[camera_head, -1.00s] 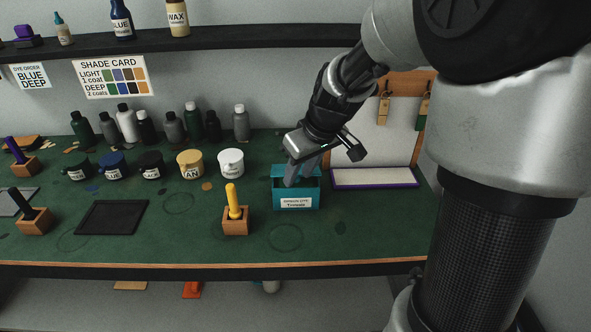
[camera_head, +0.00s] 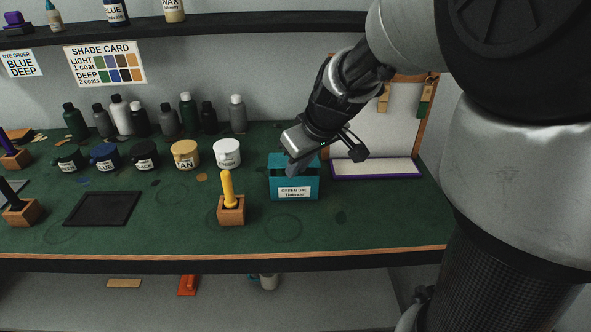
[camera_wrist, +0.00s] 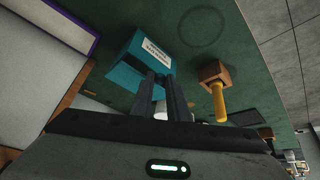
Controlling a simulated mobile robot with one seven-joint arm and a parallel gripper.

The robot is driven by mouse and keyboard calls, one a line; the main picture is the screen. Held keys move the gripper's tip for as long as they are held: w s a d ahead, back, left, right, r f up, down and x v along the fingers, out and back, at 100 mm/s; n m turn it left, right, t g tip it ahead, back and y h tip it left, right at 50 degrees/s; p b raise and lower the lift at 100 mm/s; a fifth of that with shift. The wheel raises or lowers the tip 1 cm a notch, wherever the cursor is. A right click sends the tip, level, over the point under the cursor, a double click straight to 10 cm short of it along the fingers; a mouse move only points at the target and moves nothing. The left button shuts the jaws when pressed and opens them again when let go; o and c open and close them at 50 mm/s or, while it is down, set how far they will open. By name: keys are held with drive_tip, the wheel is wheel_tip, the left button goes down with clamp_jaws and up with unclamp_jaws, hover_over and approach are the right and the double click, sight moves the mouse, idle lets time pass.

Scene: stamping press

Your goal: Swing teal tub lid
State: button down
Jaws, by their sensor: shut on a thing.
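The teal tub (camera_head: 294,193) stands on the green bench top, with a white label on its front. It also shows in the wrist view (camera_wrist: 128,76), label up. Its teal lid (camera_head: 277,161) is at the top of the tub, largely covered by my gripper; its exact angle is hard to tell. My gripper (camera_head: 293,169) comes down from the upper right and is shut on the lid. In the wrist view its two dark fingers (camera_wrist: 161,82) meet the tub's upper edge, and the gripped part is mostly hidden between them.
A wooden block with a yellow-handled tool (camera_head: 231,212) stands just left of the tub. A white cup (camera_head: 227,153) and a tan cup (camera_head: 185,154) are behind left. A purple-edged white tray (camera_head: 376,169) lies to the right. The bench in front of the tub is clear.

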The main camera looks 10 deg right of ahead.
drive_tip(key=f+b, duration=0.1)
drive_tip(key=b, duration=0.1)
drive_tip(key=s+f+t+b, duration=0.1)
drive_tip(key=b, duration=0.1)
drive_tip(key=f+b, duration=0.1)
drive_tip(key=b, duration=0.1)
drive_tip(key=shift+s+a+f+b, duration=0.2)
drive_tip(key=shift+s+f+b, duration=0.05)
drive_tip(key=shift+b, duration=0.1)
